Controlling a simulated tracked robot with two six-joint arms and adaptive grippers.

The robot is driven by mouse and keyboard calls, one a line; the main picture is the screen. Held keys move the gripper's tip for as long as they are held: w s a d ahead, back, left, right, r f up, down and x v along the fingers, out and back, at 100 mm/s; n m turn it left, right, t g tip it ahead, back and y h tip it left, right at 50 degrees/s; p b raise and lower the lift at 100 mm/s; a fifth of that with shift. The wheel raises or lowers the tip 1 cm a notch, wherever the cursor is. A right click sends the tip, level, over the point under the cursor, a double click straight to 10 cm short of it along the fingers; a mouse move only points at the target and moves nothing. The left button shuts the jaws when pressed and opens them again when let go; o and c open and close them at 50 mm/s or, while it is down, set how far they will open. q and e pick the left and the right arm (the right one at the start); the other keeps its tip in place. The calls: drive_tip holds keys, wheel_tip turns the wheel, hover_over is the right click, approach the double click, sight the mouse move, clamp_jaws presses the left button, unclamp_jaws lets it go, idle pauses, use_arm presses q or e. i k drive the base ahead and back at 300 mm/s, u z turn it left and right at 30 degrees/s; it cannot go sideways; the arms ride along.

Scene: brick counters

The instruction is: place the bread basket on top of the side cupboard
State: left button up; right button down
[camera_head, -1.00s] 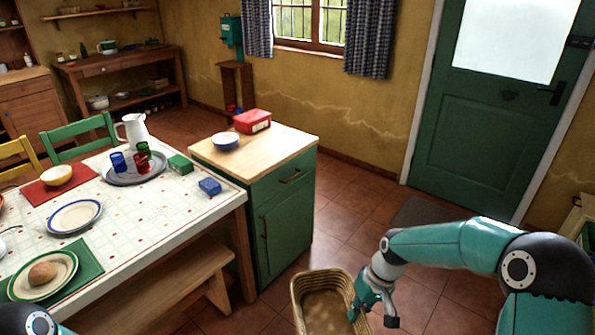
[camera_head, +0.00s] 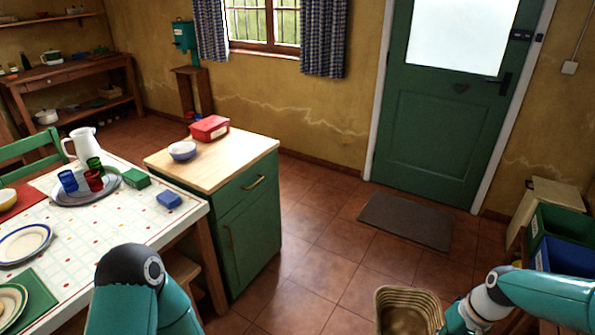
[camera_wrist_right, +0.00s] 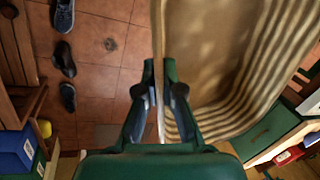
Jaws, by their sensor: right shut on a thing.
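The bread basket (camera_head: 408,293) is a tan, ribbed, oblong basket at the bottom of the head view, over the floor and right of the side cupboard. It looks empty. My right gripper (camera_wrist_right: 161,85) is shut on its wall, one finger on each side. The side cupboard (camera_head: 247,240) is green with a pale wooden top. A blue-and-white bowl (camera_head: 182,151) and a red box (camera_head: 209,128) stand on its top toward the back left; the front right part is bare. My left arm shows at the bottom left, but its gripper is out of view.
The laid table (camera_head: 130,215) stands left of the cupboard. A doormat (camera_head: 406,221) lies before the green door (camera_head: 440,130). Green and blue crates (camera_head: 565,254) stand at the right. Shoes (camera_wrist_right: 63,60) show in the wrist view. Floor between cupboard and basket is clear.

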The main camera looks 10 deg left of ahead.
sight(240, 147)
drive_tip(key=z, duration=0.15)
drive_tip(key=i, duration=1.9)
